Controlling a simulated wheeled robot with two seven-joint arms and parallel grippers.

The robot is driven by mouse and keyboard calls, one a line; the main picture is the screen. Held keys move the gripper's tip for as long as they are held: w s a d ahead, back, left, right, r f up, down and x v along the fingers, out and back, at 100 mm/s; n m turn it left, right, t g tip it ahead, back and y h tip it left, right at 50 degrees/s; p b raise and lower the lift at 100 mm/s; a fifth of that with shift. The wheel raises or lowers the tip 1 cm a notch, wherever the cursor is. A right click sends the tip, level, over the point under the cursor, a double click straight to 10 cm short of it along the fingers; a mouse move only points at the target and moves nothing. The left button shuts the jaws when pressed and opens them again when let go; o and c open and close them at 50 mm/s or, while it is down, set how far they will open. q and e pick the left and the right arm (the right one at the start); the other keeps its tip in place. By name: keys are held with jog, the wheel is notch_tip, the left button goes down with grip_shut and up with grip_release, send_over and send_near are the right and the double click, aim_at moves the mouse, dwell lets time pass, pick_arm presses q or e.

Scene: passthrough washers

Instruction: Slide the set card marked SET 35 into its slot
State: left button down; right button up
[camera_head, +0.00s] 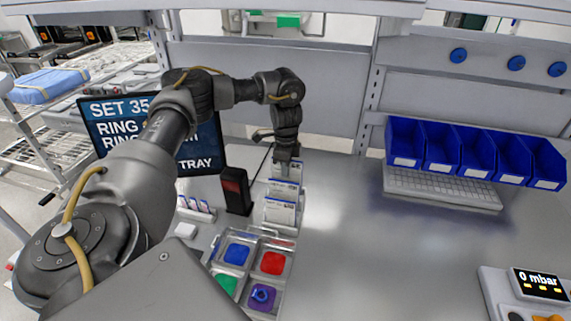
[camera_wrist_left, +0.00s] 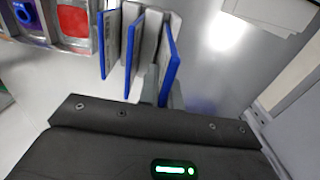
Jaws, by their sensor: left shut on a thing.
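My left gripper (camera_head: 287,162) reaches down at the far end of a short row of white cards with blue markings. It is shut on the farthest card (camera_head: 284,187). In the left wrist view its fingers (camera_wrist_left: 163,88) stand either side of a blue-edged card (camera_wrist_left: 169,65), which is upright. Two other blue-edged cards (camera_wrist_left: 132,52) stand beside it, apart from the fingers. Nearer cards (camera_head: 280,212) show in the head view. The print on the cards is too small to read, and the slot under the held card is hidden. My right gripper is not in view.
A dark screen (camera_head: 104,128) reads SET 35, partly covered by my arm. A black-and-red device (camera_head: 236,190) stands close left of the cards. A clear tray (camera_head: 257,243) with coloured compartments lies in front. Blue bins (camera_head: 441,145) stand at right; the middle right bench is clear.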

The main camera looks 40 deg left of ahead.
pick_arm(q)
jog(key=shift+f, duration=0.8)
jog(key=c, duration=0.9)
grip_release()
jog(key=shift+c, duration=0.2)
jog(key=shift+r+p, duration=0.5)
jog(key=shift+r, duration=4.05)
